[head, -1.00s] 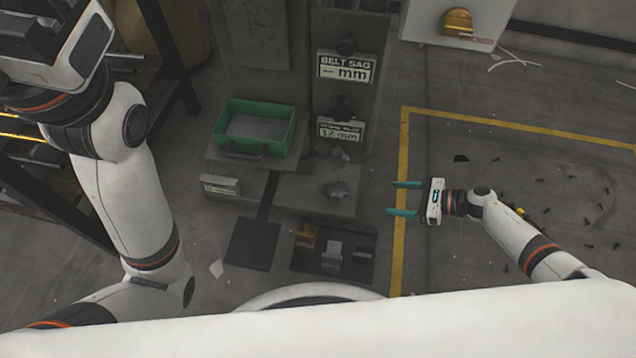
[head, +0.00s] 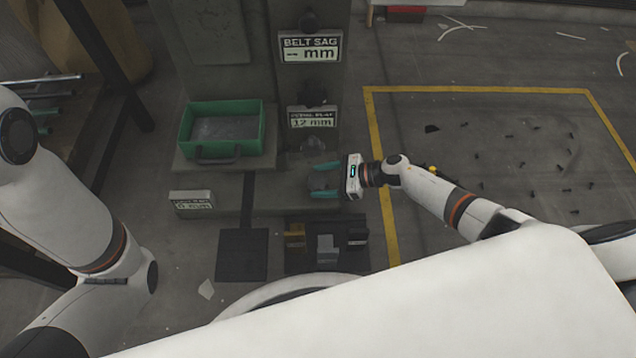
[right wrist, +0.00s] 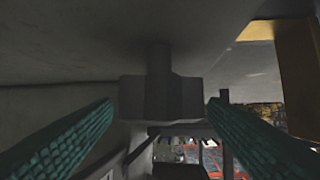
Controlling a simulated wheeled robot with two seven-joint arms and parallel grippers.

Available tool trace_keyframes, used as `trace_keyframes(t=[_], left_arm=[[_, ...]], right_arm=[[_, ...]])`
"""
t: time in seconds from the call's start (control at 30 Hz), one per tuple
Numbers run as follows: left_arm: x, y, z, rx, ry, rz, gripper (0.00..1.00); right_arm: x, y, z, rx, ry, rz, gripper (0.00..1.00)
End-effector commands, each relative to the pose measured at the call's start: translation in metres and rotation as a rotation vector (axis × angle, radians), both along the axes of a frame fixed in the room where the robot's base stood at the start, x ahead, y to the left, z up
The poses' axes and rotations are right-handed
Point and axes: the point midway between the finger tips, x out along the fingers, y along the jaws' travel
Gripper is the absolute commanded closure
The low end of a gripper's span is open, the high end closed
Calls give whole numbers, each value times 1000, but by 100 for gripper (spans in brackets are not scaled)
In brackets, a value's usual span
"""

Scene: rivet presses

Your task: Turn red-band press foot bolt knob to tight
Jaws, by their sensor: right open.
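The press (head: 262,110) stands in front of me with its foot low on the floor. A dark grey foot bolt knob (head: 323,181) sits at the right end of the foot. My right gripper (head: 314,180) is open, with one teal finger on each side of this knob. In the right wrist view, the grey blocky knob (right wrist: 162,97) on its short stem lies between and ahead of the two fingers, with gaps on both sides. I see no red band on this press. Only my left arm shows at the left; its gripper is out of view.
A green tray (head: 186,133) sits on the press above the foot. Displays read "BELT SAG -- mm" (head: 310,47) and "12 mm" (head: 311,118). A pedal plate (head: 241,255) and a dark tray of small blocks (head: 297,266) lie in front. Yellow-lined floor (head: 480,220) at right holds scattered bits.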

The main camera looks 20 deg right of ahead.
Motion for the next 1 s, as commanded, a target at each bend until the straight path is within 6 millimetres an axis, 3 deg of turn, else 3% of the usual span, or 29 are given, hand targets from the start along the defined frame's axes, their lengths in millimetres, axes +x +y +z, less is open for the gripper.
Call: trace_keyframes(t=[0.17, 0.43, 0.47, 0.73, 1.0], left_arm=[[1, 0, -7, 0, 2, 0, 33], [1, 0, -7, 0, 2, 0, 33], [1, 0, -7, 0, 2, 0, 33], [1, 0, -7, 1, 1, -1, 33], [1, 0, -3, 1, 2, -1, 33]], right_arm=[[5, 11, -5, 0, 0, 1, 33], [5, 12, -5, 0, 1, 0, 33], [5, 12, -5, 0, 1, 0, 34], [5, 12, -5, 0, 0, 1, 77], [5, 12, -4, 1, 0, -27, 77]])
